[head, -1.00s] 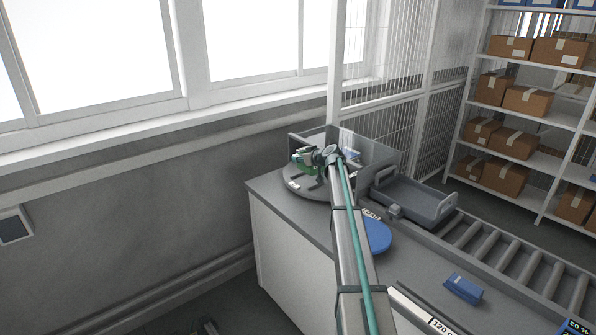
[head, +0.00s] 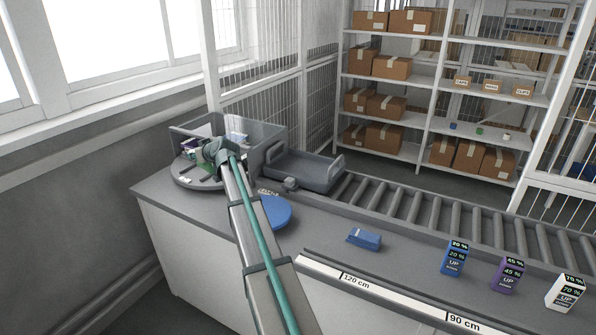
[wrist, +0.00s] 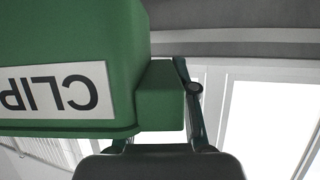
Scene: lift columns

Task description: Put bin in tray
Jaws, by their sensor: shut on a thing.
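A green bin (wrist: 65,60) with a white label, upside down and partly readable as "CLIP", fills the left of the wrist view. My gripper (wrist: 160,110) is shut on the block at the bin's side. In the head view my gripper (head: 212,152) is at the far left end of the counter, over a round grey platform (head: 184,181). The bin is small and mostly hidden by my arm there.
Grey and clear panels (head: 262,138) stand behind the round platform, between my gripper and the tray. The rollers (head: 440,213) right of the tray are clear.

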